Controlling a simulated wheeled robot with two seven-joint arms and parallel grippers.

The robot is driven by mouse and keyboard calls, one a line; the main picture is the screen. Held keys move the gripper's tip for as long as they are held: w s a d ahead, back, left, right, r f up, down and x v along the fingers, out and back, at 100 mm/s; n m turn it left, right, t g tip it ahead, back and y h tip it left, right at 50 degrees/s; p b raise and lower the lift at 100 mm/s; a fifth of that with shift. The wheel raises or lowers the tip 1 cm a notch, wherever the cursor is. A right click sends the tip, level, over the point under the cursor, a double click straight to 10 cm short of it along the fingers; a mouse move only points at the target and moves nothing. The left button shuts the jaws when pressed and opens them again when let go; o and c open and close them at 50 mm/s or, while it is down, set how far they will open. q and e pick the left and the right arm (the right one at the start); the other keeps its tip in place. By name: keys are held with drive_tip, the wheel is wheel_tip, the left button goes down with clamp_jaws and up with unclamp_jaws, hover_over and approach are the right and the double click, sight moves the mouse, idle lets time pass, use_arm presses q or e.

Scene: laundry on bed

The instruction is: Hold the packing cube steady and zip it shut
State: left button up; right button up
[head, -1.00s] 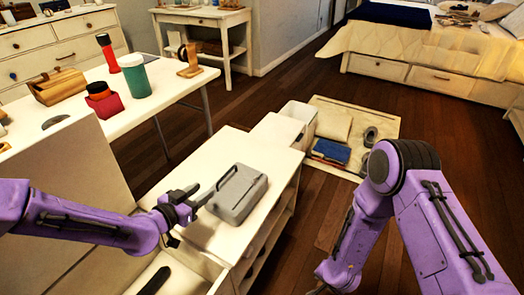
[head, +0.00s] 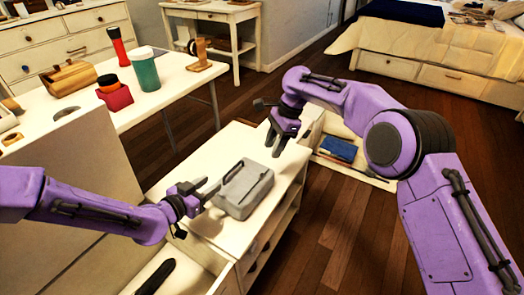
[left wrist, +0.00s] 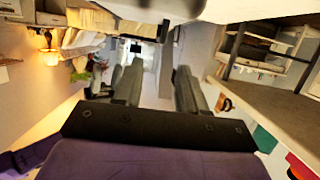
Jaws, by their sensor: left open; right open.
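The grey packing cube (head: 246,192) lies flat on the white cabinet top in the head view. A dark strip runs along its upper left edge; I cannot tell whether this is the zip or one of my fingers. My left gripper (head: 212,188) is open at the cube's left side, its fingertips close to it; contact is unclear. My right gripper (head: 284,142) is open and empty, pointing down above the far end of the cabinet, beyond the cube and apart from it. In the left wrist view, the open left fingers (left wrist: 158,85) show, but I cannot make out the cube.
The white cabinet (head: 213,232) has bare top around the cube and an open drawer at the front left. A white table (head: 172,92) at the left holds a green cup (head: 146,74), a red bottle (head: 117,45) and other items.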

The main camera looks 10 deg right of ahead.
use_arm(q)
drive_tip(key=x, duration=1)
clamp_jaws()
use_arm(e)
drive_tip(key=shift+a+r, duration=0.1)
drive_tip(key=shift+a, duration=0.05)
drive_tip(key=shift+c, duration=1)
wheel_tip(320, 180, up, 3)
drive_tip(key=n+h, duration=0.3)
drive_tip(key=n, duration=0.3)
hover_over(262, 173)
drive_tip(key=a, duration=0.1)
drive_tip(key=shift+n+t+h, duration=0.4)
drive_tip(key=shift+n+t, duration=0.1)
drive_tip(key=f, duration=0.8)
drive_tip(key=d+f, duration=0.1)
drive_tip(key=f, duration=0.3)
drive_tip(key=shift+w+f, duration=0.1)
drive_tip(key=shift+f, duration=0.15)
